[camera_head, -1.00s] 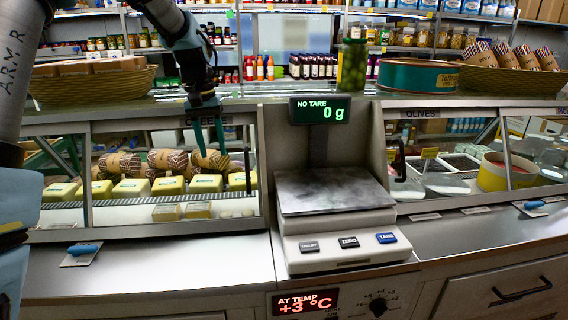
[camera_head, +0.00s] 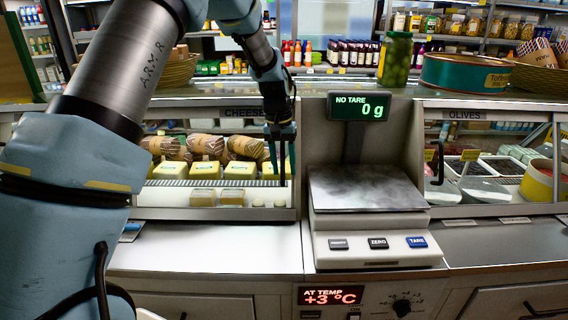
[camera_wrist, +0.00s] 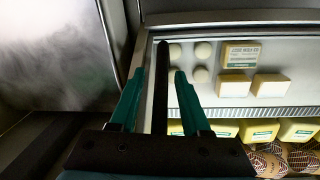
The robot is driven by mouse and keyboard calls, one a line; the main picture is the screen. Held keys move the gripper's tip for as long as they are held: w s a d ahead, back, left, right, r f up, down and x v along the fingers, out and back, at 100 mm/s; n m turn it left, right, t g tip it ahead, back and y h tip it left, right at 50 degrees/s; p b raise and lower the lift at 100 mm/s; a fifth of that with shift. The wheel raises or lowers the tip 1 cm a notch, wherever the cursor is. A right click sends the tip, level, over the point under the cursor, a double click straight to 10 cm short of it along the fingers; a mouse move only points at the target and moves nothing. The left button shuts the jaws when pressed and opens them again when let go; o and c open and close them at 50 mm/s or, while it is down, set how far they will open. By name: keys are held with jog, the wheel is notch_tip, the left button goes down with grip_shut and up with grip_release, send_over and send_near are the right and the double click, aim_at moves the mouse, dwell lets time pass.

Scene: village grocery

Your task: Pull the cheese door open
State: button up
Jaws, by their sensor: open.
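The cheese case (camera_head: 215,213) stands left of the scale under a CHEESE label, with its glass cheese door (camera_head: 215,187) on the front. Yellow cheese blocks, white rounds and wrapped rolls show behind the glass. My gripper (camera_head: 280,160) points down at the right end of this front, fingers apart. In the wrist view, a dark upright bar, apparently the door handle (camera_wrist: 161,100), runs between the two green fingers of my gripper (camera_wrist: 159,74). I cannot tell whether either finger touches it. The door looks shut.
The scale (camera_head: 372,243) stands close to the right of my gripper, with its display (camera_head: 359,107) on a post. The olives case is farther right. A jar (camera_head: 395,60) and a tin (camera_head: 464,72) stand on the upper shelf.

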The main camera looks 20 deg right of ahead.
jog(key=shift+f, duration=0.15)
jog(key=shift+c, duration=0.2)
grip_shut()
dwell(1.2)
